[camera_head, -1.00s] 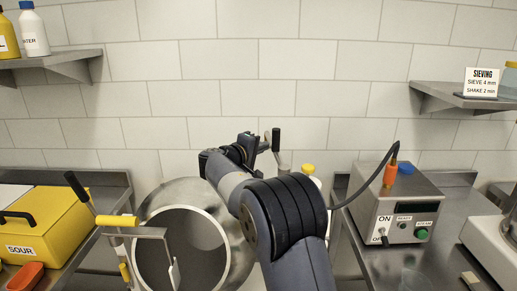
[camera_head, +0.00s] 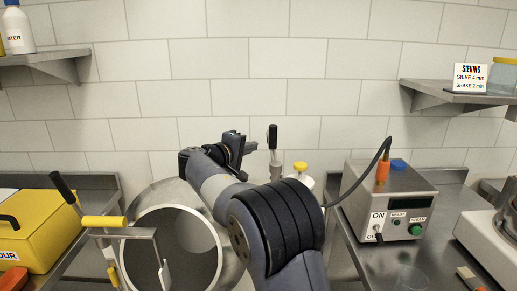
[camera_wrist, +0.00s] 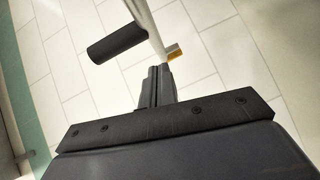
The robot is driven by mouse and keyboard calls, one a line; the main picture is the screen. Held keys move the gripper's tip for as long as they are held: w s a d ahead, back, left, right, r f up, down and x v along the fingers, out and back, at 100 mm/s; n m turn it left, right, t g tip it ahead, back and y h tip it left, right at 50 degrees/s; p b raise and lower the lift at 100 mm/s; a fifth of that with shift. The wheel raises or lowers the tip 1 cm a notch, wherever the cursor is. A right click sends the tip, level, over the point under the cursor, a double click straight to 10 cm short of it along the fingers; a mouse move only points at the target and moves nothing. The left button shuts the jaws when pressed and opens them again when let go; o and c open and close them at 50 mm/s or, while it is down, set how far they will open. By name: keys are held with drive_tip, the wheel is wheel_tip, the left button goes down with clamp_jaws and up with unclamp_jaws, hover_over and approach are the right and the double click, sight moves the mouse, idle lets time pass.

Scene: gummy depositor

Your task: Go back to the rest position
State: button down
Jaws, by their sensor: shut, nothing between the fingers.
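My gripper shows in the wrist view (camera_wrist: 158,85) with its two fingers together and nothing between them. In the head view my arm reaches forward over the middle of the scene, and the gripper end (camera_head: 236,147) is partly hidden behind the wrist links. It is to the right of the round metal vessel (camera_head: 222,235) and above it. A black-handled lever (camera_head: 272,137) stands just beyond and right of my gripper. In the wrist view a black handle (camera_wrist: 117,45) on a metal rod is near the fingertips, with a visible gap.
A yellow box (camera_head: 40,235) is at left, by a crank with a yellow grip (camera_head: 104,221). A control box (camera_head: 390,200) with a cable and green button is at right. Shelves with a bottle (camera_head: 18,30) and a sieving sign (camera_head: 470,78) are on the tiled wall.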

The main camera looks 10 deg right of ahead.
drive_tip(key=v, duration=0.5)
drive_tip(key=shift+s+a+b, duration=0.2)
drive_tip(key=shift+a+b, duration=0.1)
drive_tip(key=shift+b, duration=0.1)
drive_tip(key=w+p+x, duration=0.1)
drive_tip(key=p+x, duration=0.3)
drive_tip(key=x, duration=0.5)
drive_tip(key=shift+a, duration=0.4)
drive_tip(key=shift+s+f, duration=0.1)
